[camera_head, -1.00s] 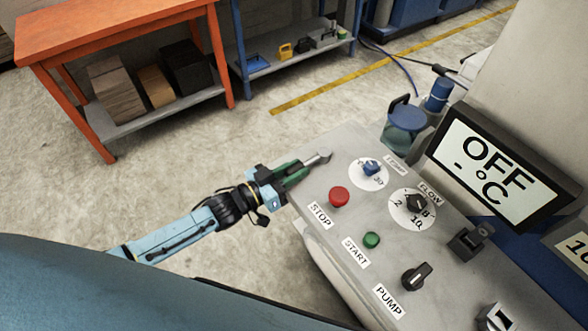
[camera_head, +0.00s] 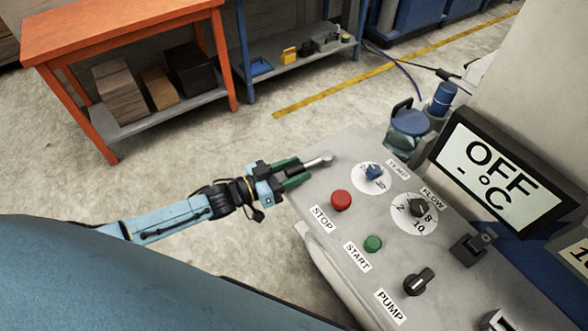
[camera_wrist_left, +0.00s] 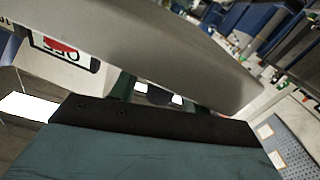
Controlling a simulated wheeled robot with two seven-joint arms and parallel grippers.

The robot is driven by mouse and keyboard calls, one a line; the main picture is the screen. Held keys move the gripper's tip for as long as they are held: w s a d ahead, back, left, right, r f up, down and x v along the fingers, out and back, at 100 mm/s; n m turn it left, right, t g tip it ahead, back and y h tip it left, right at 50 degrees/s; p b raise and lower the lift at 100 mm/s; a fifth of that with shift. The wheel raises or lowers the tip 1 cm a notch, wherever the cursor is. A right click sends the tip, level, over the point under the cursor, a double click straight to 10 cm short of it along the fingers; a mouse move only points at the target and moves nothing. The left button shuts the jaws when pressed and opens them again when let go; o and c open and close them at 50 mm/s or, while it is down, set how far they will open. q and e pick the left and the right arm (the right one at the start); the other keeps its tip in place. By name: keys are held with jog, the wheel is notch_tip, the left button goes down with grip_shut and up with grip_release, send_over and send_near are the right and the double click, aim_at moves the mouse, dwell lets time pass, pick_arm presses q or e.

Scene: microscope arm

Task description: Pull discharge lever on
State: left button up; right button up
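The discharge lever (camera_head: 317,162) has a dark grip and a silver rod ending in a round joint at the far left corner of the grey control panel (camera_head: 335,260). My left gripper (camera_head: 294,173) is at the lever's grip, and its two green fingers stand apart. The dark grip appears between the fingers; I cannot tell whether either finger touches it. In the left wrist view the panel's grey edge (camera_wrist_left: 150,45) fills the upper middle, and the fingers are mostly hidden behind it and the gripper body. My right gripper is out of view.
The panel carries a red stop button (camera_head: 341,200), green start button (camera_head: 373,243), black pump knob (camera_head: 417,281), temperature dial (camera_head: 374,171) and flow dial (camera_head: 418,209). A display (camera_head: 498,170) reads OFF. An orange table (camera_head: 110,35) stands on the floor beyond.

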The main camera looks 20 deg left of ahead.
pick_arm(q)
jog(key=v, duration=1.3)
jog(key=shift+s+a, duration=0.1)
jog(key=shift+s, duration=0.05)
